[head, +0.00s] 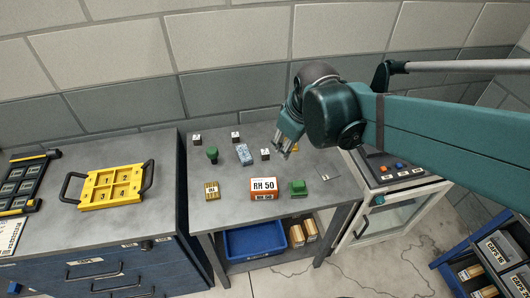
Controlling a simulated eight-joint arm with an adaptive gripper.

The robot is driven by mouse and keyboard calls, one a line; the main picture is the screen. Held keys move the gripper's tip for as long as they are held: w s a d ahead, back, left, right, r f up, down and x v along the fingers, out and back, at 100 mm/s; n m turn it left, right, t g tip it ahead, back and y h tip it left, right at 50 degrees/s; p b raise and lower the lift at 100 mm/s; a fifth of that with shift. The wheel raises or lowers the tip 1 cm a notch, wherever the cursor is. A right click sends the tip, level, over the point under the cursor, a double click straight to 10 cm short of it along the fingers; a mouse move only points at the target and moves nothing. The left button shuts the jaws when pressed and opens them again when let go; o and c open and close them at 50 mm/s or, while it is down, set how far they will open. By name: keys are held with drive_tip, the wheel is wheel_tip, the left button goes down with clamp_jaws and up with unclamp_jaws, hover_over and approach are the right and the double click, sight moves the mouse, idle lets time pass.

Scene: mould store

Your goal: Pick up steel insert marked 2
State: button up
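Several small dark blocks with pale marked faces stand on the grey table (225,180); they look like the steel inserts. One block (197,140) is at the back left, one block (235,137) at the back middle, and one block (265,154) nearer the middle. Their marks are too small to read, so I cannot tell which is 2. My gripper (281,148) hangs over the table just right of the middle block, pointing down. Its fingers look apart, with nothing seen between them. It may hide part of the table behind it.
A blue-white box (244,154), green knob (212,154), RH 50 box (264,188), green part (298,187) and small yellow block (212,190) share the table. A yellow tray (112,186) lies on the left cabinet.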

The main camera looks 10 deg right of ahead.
drive_tip(key=w+a+f+n+g+p, duration=0.2)
drive_tip(key=w+n+p, duration=0.25)
drive_tip(key=w, duration=0.35)
drive_tip(key=n+g+p, duration=0.2)
drive_tip(key=n+p, duration=0.2)
drive_tip(key=n, duration=0.1)
approach(265, 152)
drive_tip(key=shift+d+f, duration=0.15)
drive_tip(key=shift+w+a+f+n+p, duration=0.1)
drive_tip(key=shift+w+f+n+p, duration=0.15)
drive_tip(key=shift+f+n, duration=0.2)
drive_tip(key=shift+w+a+f+n+p, duration=0.2)
drive_tip(key=shift+f+n, duration=0.1)
drive_tip(key=shift+f, duration=0.3)
drive_tip(key=shift+f, duration=0.15)
drive_tip(key=shift+f, duration=1.15)
drive_tip(key=shift+f, duration=0.1)
drive_tip(key=shift+s+f, duration=0.2)
drive_tip(key=shift+f, duration=2.3)
